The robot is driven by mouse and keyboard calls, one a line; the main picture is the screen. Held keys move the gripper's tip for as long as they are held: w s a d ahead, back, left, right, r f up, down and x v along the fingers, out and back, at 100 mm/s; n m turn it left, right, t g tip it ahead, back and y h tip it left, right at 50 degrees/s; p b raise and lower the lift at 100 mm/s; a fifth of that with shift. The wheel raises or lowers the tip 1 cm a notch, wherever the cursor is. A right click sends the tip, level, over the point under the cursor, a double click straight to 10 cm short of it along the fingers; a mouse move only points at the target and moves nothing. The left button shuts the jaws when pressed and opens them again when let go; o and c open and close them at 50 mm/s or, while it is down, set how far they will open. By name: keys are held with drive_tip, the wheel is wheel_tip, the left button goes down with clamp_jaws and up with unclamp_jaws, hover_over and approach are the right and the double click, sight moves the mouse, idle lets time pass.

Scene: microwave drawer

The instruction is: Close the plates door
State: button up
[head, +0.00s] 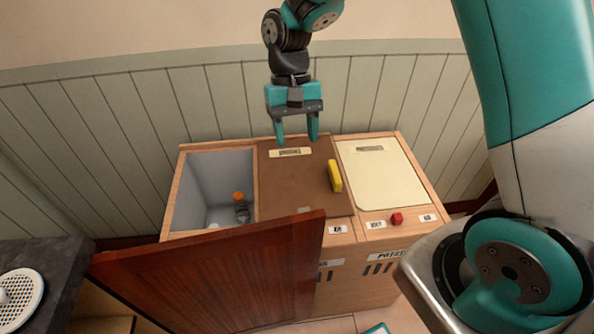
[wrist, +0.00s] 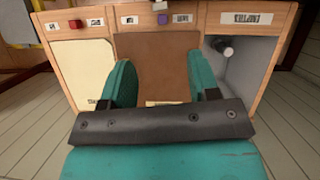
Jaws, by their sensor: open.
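A red-brown wooden door (head: 215,272) stands swung open across the lower left of the head view, in front of a wooden bin cabinet (head: 350,276). I cannot read a plates label on it, and its hinge and handle are not clear. My gripper (head: 297,138) is open and empty, pointing down above the back of the cabinet's brown middle lid (head: 295,185), well behind and above the door. In the wrist view my gripper (wrist: 160,78) spans the brown lid (wrist: 158,55), with nothing between its fingers. The door is not evident there.
A grey open compartment (head: 190,190) at left holds an orange-capped bottle (head: 241,208). A cream lid (head: 385,178) and red cube (head: 397,218) are at right. A dark counter (head: 50,262) with a white perforated dish (head: 20,298) is at left.

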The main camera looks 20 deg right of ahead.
drive_tip(key=p, duration=0.1)
approach(303, 210)
drive_tip(key=x, duration=0.9)
drive_tip(key=shift+d+f, duration=0.1)
drive_tip(key=shift+f, duration=0.15)
drive_tip(key=shift+c, duration=0.2)
clamp_jaws()
